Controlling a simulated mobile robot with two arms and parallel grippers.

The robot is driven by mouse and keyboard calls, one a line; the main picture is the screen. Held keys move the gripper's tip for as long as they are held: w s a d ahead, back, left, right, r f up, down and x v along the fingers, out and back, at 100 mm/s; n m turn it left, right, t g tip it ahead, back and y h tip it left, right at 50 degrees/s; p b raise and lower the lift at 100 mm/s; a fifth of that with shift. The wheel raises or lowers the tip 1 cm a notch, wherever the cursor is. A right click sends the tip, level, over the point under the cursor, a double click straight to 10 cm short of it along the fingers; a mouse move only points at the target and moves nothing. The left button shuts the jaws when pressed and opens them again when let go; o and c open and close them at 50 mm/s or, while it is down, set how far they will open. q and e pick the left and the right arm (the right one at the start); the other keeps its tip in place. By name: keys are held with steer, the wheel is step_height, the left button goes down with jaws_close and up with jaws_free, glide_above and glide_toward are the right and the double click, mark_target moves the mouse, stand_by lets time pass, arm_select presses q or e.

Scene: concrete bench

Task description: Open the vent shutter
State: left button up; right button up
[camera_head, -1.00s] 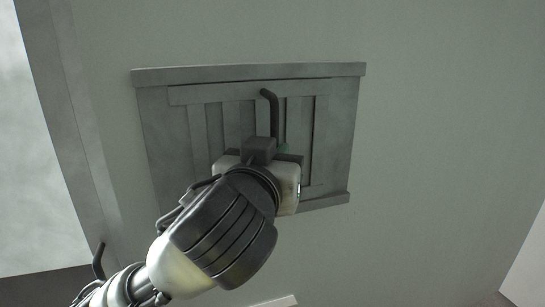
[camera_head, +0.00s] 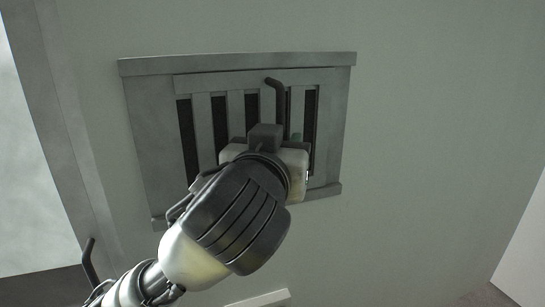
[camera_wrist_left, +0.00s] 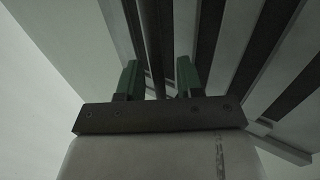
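The grey vent shutter (camera_head: 222,105) is set in a frame (camera_head: 235,62) on the wall in the head view. Dark gaps show between its slats. A dark bent handle (camera_head: 279,98) stands out from its slatted panel. My left gripper (camera_wrist_left: 158,77) is at the shutter, over its lower right part. In the left wrist view its two green fingers stand apart, with the dark handle (camera_wrist_left: 156,45) running between them. Room shows beside the handle, so no firm grip is visible. My left arm hides the lower middle of the shutter. My right gripper is not in view.
Plain wall (camera_head: 430,130) lies free to the right of the shutter. A grey vertical trim (camera_head: 62,120) and a pale panel (camera_head: 28,190) are at the left. A light ledge (camera_head: 260,299) is below the arm.

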arm_select(q)
steer(key=b+v, duration=0.3)
steer(key=v, duration=0.7)
steer(key=shift+s, duration=0.1)
